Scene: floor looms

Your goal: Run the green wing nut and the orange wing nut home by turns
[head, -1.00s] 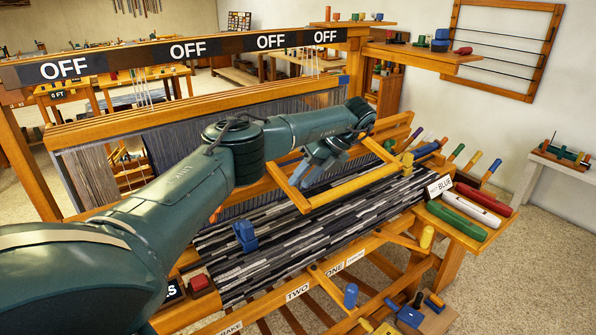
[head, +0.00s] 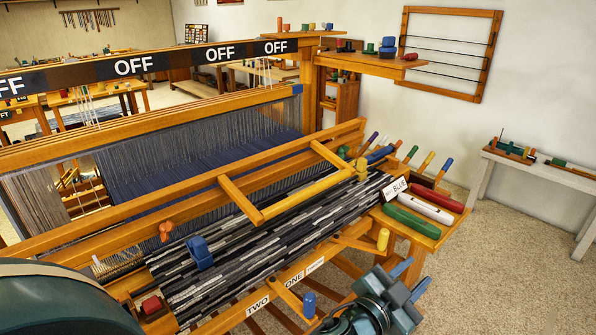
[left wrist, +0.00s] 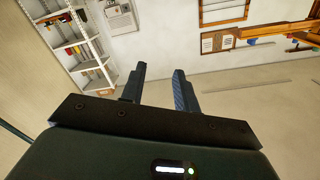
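The orange wing nut (head: 166,231) stands at the left part of the loom's front beam, in the head view. A small green piece (head: 343,152) at the right end of the beam looks like the green wing nut; its shape is too small to be sure.
A wooden frame with a yellow front bar (head: 305,194) lies over the striped cloth. A blue piece (head: 200,252) sits on the cloth. A side shelf holds green, white and red rolls (head: 438,197). Open floor (head: 500,270) lies to the right.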

